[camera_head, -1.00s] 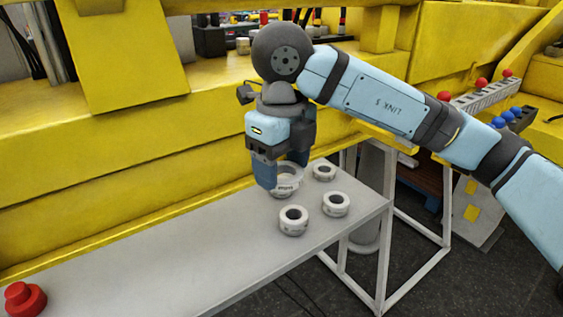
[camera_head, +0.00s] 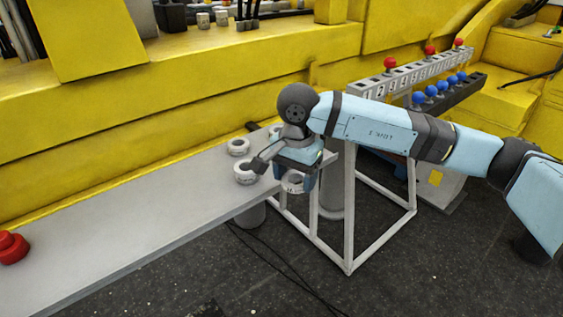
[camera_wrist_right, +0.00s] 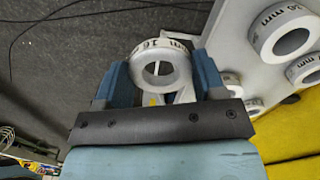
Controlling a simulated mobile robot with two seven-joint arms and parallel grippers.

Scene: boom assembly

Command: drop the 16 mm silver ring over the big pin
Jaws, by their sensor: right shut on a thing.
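My right gripper (camera_head: 294,183) is just past the right end of the grey table, above the dark floor. It is shut on a silver ring (camera_head: 291,187), partly hidden by the gripper in the head view. In the wrist view the ring (camera_wrist_right: 160,66) sits between the two blue fingers (camera_wrist_right: 164,80), and its marking appears to read 16. The ring's hole is open and empty. I cannot make out the big pin in either view. My left gripper is not in view.
Silver rings (camera_head: 238,146) (camera_head: 245,172) stand on the table's right end; a marked one (camera_wrist_right: 284,34) shows in the wrist view. A white frame (camera_head: 349,235) stands below the gripper. Numbered red and blue levers (camera_head: 415,75) are behind.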

